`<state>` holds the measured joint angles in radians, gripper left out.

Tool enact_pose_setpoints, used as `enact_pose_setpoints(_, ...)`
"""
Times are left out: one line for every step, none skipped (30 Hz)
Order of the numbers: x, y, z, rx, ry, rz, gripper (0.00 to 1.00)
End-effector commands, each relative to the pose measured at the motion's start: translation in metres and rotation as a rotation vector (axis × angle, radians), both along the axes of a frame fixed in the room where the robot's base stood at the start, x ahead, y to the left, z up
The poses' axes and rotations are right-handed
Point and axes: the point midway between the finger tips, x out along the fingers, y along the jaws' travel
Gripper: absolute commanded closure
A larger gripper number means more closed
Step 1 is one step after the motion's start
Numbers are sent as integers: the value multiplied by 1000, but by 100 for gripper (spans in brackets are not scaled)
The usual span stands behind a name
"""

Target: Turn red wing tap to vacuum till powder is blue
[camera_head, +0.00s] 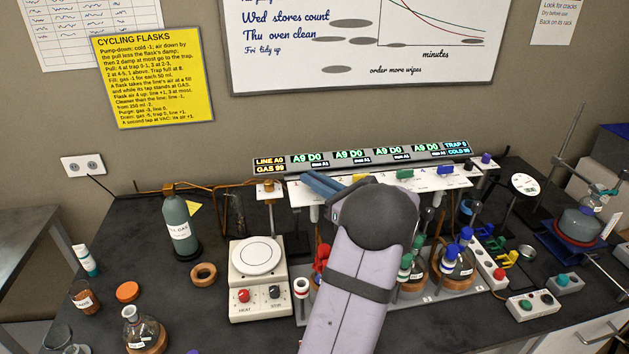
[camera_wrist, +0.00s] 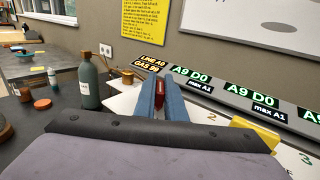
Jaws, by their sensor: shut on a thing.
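My gripper (camera_head: 308,181) is over the left end of the white numbered manifold (camera_head: 426,185). Its two blue fingers are shut on the red wing tap (camera_wrist: 160,86), a thin red strip between them in the wrist view. In the head view the fingers hide this tap, so its pointing direction cannot be told. A red-clipped flask stands below, mostly behind my arm; only its red clips (camera_head: 320,258) show clearly. The powder in it and its colour cannot be made out.
Yellow (camera_wrist: 254,133), green (camera_head: 404,174) and blue (camera_head: 445,170) taps sit along the manifold to the right. The display (camera_head: 370,157) above reads LINE A0, GAS 99 and several A9 D0. A gas bottle (camera_head: 178,225) and hotplate (camera_head: 257,257) stand left.

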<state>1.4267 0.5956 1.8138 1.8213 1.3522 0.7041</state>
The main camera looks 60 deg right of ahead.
Motion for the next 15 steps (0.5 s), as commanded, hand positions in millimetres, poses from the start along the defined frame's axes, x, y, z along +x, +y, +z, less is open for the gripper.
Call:
enact_pose_setpoints(0, 1, -2, 1, 2, -9, 100)
enact_pose_setpoints(0, 0, -2, 1, 1, -17, 100)
enact_pose_setpoints(0, 1, -2, 1, 1, -29, 100)
enact_pose_setpoints(0, 1, -3, 1, 1, -39, 100)
enact_pose_setpoints(0, 1, -3, 0, 1, -52, 100)
enact_pose_setpoints(0, 1, -3, 0, 1, -70, 100)
enact_pose_setpoints(1, 1, -3, -1, 0, -86, 100)
enact_pose_setpoints(1, 2, -4, 0, 1, -103, 100)
enact_pose_setpoints(1, 2, -4, 0, 0, -127, 100)
enact_pose_setpoints(1, 2, -5, 0, 0, -147, 100)
enact_pose_setpoints(1, 2, -5, -2, 0, -166, 100)
enact_pose_setpoints(1, 2, -5, -2, -1, -192, 100)
enact_pose_setpoints(1, 2, -6, -1, 0, -213, 100)
enact_pose_setpoints(1, 2, -5, -2, -2, -233, 100)
enact_pose_setpoints(1, 2, -6, -1, -1, -259, 100)
